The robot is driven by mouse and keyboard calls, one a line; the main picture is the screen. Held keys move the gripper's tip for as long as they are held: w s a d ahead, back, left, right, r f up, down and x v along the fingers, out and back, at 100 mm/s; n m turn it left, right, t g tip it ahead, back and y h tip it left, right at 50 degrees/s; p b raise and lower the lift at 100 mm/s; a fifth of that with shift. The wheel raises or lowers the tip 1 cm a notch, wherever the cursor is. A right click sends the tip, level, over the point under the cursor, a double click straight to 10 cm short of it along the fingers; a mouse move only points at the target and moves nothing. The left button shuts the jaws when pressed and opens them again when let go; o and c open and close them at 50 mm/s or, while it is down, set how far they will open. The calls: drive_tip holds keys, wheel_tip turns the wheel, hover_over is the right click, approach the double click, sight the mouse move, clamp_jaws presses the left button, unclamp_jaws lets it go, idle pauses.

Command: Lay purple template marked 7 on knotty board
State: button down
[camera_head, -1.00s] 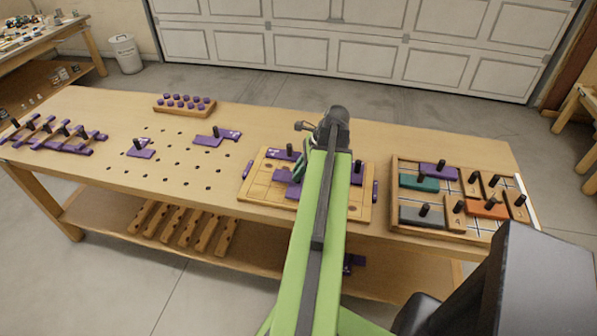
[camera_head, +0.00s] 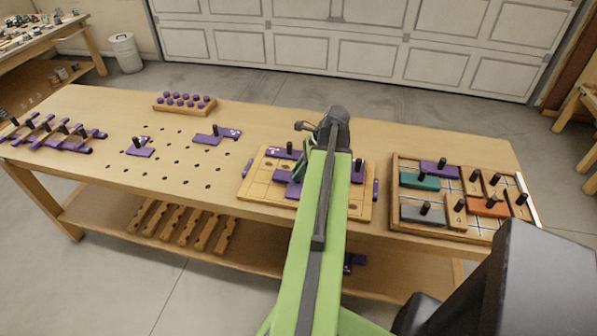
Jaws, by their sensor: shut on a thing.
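The knotty board (camera_head: 254,187) is a pale wooden panel with grid lines and brown knots, lying on the bench right of centre. My gripper (camera_head: 300,170) is over it, mostly hidden behind my green arm. It is shut on a purple template (camera_head: 288,188), which is low over or on the middle of the board; I cannot tell whether it touches. Its number is not readable. Other purple templates with black knobs show at the board's back edge (camera_head: 284,153) and right of my arm (camera_head: 357,174).
A framed tray (camera_head: 397,227) with teal, purple, grey, orange and wooden pieces stands at the right. Purple templates lie at the left (camera_head: 217,137) near peg holes. A rack of purple pieces (camera_head: 46,137) is at far left. A block with purple pegs (camera_head: 184,109) stands behind.

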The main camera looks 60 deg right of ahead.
idle(0.4)
drive_tip(key=shift+f+b, duration=0.5)
drive_tip(key=shift+f, duration=0.2)
idle(0.7)
drive_tip(key=c, duration=0.8)
unclamp_jaws()
drive_tip(key=shift+r, duration=0.1)
wheel_tip(320, 180, up, 8)
drive_tip(key=p, duration=0.7)
drive_tip(key=shift+p, duration=0.4)
